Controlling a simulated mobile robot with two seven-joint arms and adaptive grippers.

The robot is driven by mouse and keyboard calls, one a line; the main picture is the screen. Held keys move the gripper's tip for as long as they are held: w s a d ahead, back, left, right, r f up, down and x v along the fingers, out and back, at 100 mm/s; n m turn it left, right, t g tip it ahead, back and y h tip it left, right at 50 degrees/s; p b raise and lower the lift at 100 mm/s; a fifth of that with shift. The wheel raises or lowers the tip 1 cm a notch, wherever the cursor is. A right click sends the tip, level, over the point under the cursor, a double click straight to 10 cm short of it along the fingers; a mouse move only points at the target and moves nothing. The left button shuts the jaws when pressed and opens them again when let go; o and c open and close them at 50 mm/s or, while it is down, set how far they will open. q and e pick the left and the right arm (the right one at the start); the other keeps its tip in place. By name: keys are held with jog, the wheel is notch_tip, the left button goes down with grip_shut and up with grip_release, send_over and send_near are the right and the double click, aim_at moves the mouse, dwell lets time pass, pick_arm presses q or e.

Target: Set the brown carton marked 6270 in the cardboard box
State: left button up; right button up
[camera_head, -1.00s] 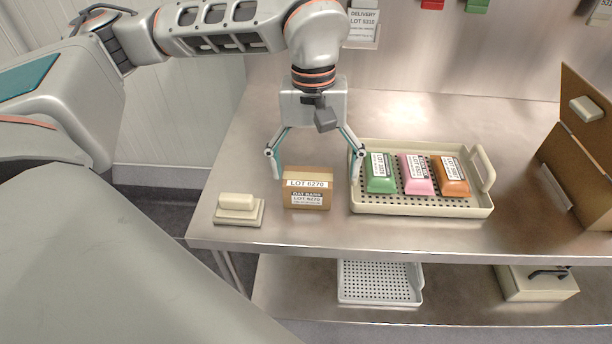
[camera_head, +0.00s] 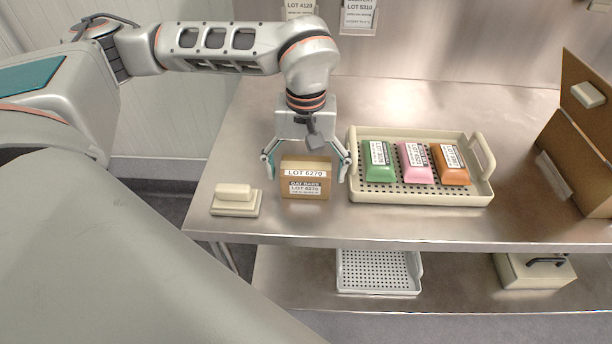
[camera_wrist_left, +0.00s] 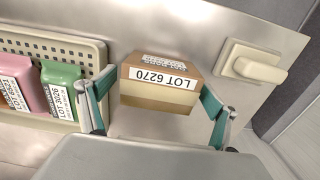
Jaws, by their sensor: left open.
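The brown carton marked LOT 6270 (camera_head: 306,179) stands upright on the steel table, left of the cream tray. My left gripper (camera_head: 306,170) is open, pointing down, with one finger on each side of the carton. In the left wrist view the carton (camera_wrist_left: 158,84) sits between the two spread fingers (camera_wrist_left: 155,108), with gaps on both sides. The cardboard box (camera_head: 573,160) stands at the right end of the table, partly cut off by the picture edge; its inside is mostly hidden. My right gripper is not in view.
A cream perforated tray (camera_head: 420,198) right of the carton holds green (camera_head: 378,160), pink (camera_head: 415,162) and orange (camera_head: 450,165) packs. A cream block on a base (camera_head: 236,199) sits left of the carton. The table between tray and box is clear.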

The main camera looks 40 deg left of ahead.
pick_arm(q)
jog(key=c, duration=1.5)
jog(key=shift+o, duration=0.2)
jog(key=shift+r, duration=0.1)
